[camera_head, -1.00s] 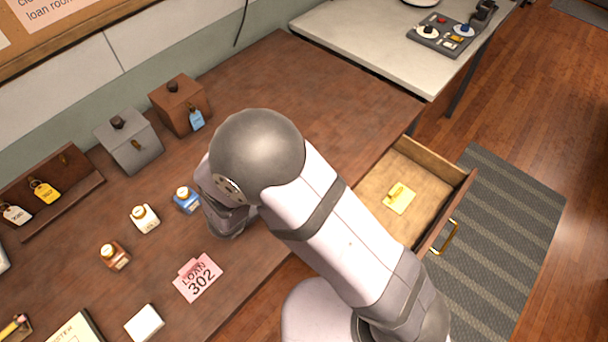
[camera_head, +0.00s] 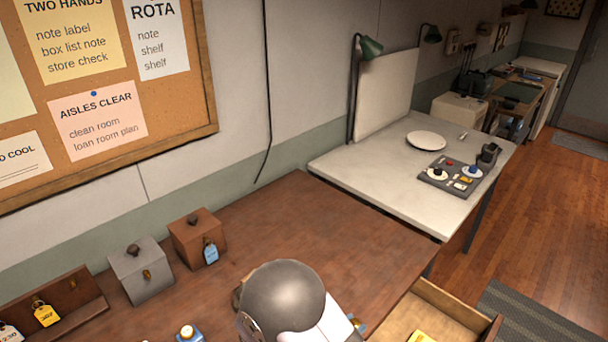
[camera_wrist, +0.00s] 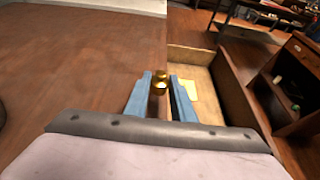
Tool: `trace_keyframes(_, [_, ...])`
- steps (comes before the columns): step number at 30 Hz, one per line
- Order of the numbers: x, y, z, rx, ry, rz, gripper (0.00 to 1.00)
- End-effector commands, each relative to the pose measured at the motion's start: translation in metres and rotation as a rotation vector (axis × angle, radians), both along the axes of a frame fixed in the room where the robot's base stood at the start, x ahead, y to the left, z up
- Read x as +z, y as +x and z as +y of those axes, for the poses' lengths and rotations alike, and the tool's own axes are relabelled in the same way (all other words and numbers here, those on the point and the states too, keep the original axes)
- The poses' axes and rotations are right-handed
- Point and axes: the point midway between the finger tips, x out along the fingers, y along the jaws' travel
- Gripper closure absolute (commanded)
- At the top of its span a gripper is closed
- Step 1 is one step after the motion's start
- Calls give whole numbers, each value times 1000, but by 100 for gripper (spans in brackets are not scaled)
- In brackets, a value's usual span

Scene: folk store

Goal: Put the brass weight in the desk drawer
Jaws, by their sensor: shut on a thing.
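The brass weight (camera_wrist: 160,84) is small and shiny. In the wrist view it sits between the blue fingertips of my gripper (camera_wrist: 160,90), which is shut on it. The desk drawer (camera_wrist: 194,55) is pulled open, with pale wood inside. In the wrist view the weight appears over the line between desk top and drawer; its height above them is hard to tell. In the head view the open drawer (camera_head: 448,303) is at the bottom right, partly cut off. My arm hides most of the gripper and the weight there.
A yellow card (camera_wrist: 191,90) lies in the drawer. A grey box (camera_head: 141,272) and a brown box (camera_head: 198,238) stand at the back of the desk. The desk top right of the boxes is clear.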

Motion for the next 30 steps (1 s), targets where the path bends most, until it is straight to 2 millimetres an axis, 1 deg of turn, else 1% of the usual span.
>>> trace_keyframes(1, [-5,-2,-14,-28,-3,1,100])
trace_keyframes(3, [-9,-5,-26,-58,-2,0,100])
trace_keyframes(6, [-11,-5,-36,-82,0,-2,100])
trace_keyframes(10, [-11,-5,-39,-92,1,-3,100])
trace_keyframes(17, [-8,-5,-39,-91,1,-3,100])
trace_keyframes(20, [0,-5,-39,-92,3,-5,100])
trace_keyframes(23, [14,-4,-38,-91,5,-6,100])
trace_keyframes(26, [33,-4,-38,-92,6,-8,100])
trace_keyframes(30, [66,-4,-38,-92,8,-10,100])
